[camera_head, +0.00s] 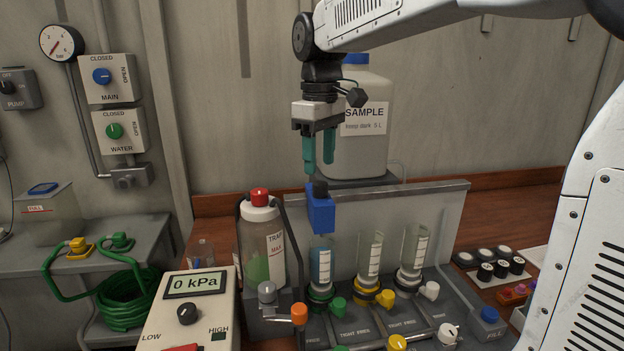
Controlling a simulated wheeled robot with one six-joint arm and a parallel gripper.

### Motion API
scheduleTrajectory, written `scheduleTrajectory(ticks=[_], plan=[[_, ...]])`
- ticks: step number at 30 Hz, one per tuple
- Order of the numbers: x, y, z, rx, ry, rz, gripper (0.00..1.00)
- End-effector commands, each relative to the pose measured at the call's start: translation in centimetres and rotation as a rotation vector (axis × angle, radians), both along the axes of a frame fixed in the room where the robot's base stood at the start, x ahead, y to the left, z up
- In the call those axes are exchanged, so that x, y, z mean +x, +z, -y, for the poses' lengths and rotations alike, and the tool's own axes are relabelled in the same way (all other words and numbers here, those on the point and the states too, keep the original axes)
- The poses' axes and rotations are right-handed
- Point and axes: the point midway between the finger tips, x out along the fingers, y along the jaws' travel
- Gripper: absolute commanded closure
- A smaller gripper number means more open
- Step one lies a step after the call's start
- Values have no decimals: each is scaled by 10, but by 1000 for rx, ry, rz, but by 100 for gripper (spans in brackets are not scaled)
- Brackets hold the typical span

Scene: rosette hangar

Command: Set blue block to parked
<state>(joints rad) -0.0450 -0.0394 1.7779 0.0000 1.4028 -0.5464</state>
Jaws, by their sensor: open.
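The blue block (320,214) stands above the left clear cylinder (320,262), which holds blue liquid. A short black knob (320,189) sits on top of the block. I cannot tell whether the block rests on the cylinder's rim or is fixed to the grey panel behind it. My gripper (318,167) points down with two teal fingers, open and empty. Its fingertips are just above the knob and look apart from it. No marking reading "parked" is legible.
The grey back panel (445,215) stands behind the cylinders. A trap bottle (261,250) with a red cap stands close left, and a large sample jug (358,110) behind my gripper. Two more clear cylinders (370,258) (413,250) stand right. A pressure box (188,310) is front left.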

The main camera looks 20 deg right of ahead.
Motion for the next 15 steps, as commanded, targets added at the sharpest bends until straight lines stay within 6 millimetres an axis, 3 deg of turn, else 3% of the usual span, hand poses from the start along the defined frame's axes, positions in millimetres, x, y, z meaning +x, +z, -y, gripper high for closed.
scheduleTrajectory(ticks=[6, 15], plan=[[-1, -35, 3, 0, -5, -4, 50], [0, -51, 2, 0, -5, 0, 50]])
